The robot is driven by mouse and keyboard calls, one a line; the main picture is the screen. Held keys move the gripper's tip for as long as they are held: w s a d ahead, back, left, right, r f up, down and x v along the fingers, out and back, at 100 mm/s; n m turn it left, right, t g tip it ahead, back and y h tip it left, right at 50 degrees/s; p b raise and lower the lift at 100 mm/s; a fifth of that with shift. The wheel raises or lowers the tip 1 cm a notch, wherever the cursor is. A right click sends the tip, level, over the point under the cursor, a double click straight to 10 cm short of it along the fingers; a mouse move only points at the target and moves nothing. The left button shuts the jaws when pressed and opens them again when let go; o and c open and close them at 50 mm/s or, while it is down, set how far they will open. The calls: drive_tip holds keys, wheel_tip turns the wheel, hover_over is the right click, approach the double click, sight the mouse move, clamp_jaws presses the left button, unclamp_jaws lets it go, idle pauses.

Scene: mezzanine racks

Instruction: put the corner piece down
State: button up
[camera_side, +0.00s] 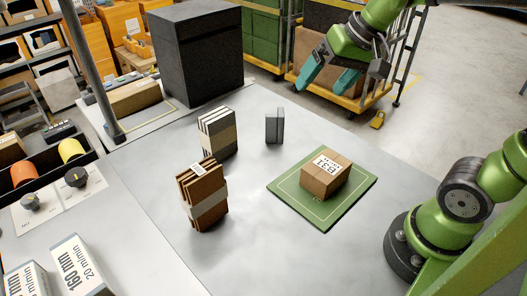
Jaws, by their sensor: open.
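A small dark grey upright piece (274,126), which looks like the corner piece, stands on the grey table (240,180) near its far middle. My gripper (318,92) is at the upper right, with its two teal fingers spread apart and nothing between them. It is up and to the right of the grey piece in the picture and apart from it. A cardboard box (325,176) marked B31 sits on a green mat (326,220) at the right of the table.
Two strapped bundles, one white and brown (217,135) and one brown (202,195), stand left of the middle. A tall black box (196,55) stands at the back left. A yellow cart (350,98) is behind the table. The front middle of the table is clear.

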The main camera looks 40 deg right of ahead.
drive_tip(key=s+a+f+n+t, duration=0.1)
drive_tip(key=s+f+t, duration=0.1)
drive_tip(key=s, duration=0.5)
drive_tip(key=shift+a+f+y, duration=0.2)
drive_tip(key=shift+f+y, duration=0.1)
drive_tip(key=shift+f, duration=0.05)
drive_tip(key=shift+w, duration=0.1)
idle(0.7)
